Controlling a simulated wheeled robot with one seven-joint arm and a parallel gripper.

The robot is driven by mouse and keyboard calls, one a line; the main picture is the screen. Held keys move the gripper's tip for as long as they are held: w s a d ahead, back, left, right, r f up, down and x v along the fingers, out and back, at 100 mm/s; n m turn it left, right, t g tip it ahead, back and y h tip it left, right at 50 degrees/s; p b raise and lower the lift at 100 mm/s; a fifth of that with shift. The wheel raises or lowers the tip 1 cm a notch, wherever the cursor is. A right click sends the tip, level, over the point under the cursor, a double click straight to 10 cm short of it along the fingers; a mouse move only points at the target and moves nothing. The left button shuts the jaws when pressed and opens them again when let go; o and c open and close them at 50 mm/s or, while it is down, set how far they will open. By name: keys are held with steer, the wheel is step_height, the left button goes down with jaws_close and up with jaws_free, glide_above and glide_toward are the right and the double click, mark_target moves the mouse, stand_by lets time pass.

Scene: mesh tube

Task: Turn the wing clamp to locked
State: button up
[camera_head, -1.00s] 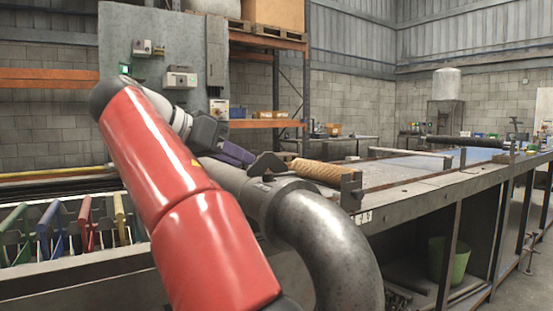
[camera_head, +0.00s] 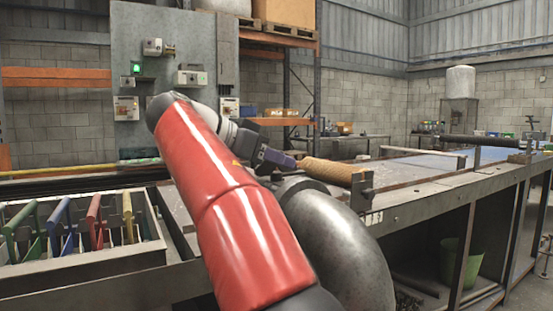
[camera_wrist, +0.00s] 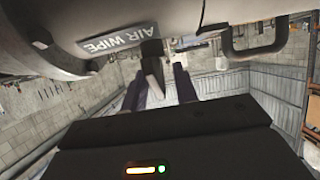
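My gripper has two purple fingers that show in the wrist view (camera_wrist: 159,90). They stand apart, one on each side of a grey tab, likely the wing of the wing clamp (camera_wrist: 153,82), which hangs from a dark block. I cannot tell whether either finger touches it. Beside it is a large grey housing (camera_wrist: 75,38) labelled "AIR WIPE". In the head view my gripper (camera_head: 283,160) is at the near end of the tan roll, behind the grey pipe elbow. The clamp is hidden there by my arm and the elbow, so its lock position cannot be read.
The thick grey pipe elbow (camera_head: 335,235) stands close right of my red arm. The tan roll (camera_head: 328,172) lies on the long bench (camera_head: 420,195). A rack with coloured handles (camera_head: 95,262) is at the left, and a grey control panel (camera_head: 175,60) stands behind.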

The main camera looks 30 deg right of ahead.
steer(key=shift+d, duration=0.1)
jaws_close()
